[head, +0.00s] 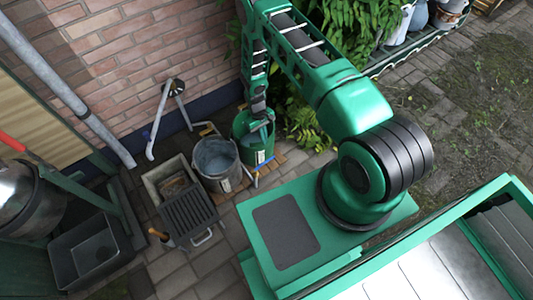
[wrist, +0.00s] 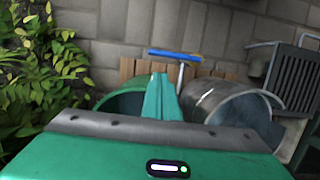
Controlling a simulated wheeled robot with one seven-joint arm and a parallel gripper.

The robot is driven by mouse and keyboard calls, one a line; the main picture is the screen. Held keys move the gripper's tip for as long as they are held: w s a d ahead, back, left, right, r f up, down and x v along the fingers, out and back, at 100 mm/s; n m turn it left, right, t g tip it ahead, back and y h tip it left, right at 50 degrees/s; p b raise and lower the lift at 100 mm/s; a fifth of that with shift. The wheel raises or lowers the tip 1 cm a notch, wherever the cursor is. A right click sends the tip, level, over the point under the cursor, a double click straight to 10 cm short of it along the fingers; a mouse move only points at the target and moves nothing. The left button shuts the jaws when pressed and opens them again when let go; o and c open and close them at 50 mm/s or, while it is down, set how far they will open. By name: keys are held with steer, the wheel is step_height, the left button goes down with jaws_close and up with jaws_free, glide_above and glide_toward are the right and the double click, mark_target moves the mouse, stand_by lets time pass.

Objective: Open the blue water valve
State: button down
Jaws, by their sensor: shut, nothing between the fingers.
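The blue valve handle (wrist: 175,54) shows in the wrist view as a flat bar across a pale metal stem, beyond the gap between two buckets.
A green bucket (head: 240,126) and a grey metal bucket (head: 217,183) stand close together on wooden slats. A black ribbed grate (head: 188,212) and a stone trough (head: 152,181) are left of them. Leafy plants (head: 305,128) crowd the right side. A brick wall (head: 120,60) stands behind.

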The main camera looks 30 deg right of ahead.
stand_by(0.3)
steer(key=x, duration=1)
steer(key=shift+a, duration=0.1)
stand_by(0.3)
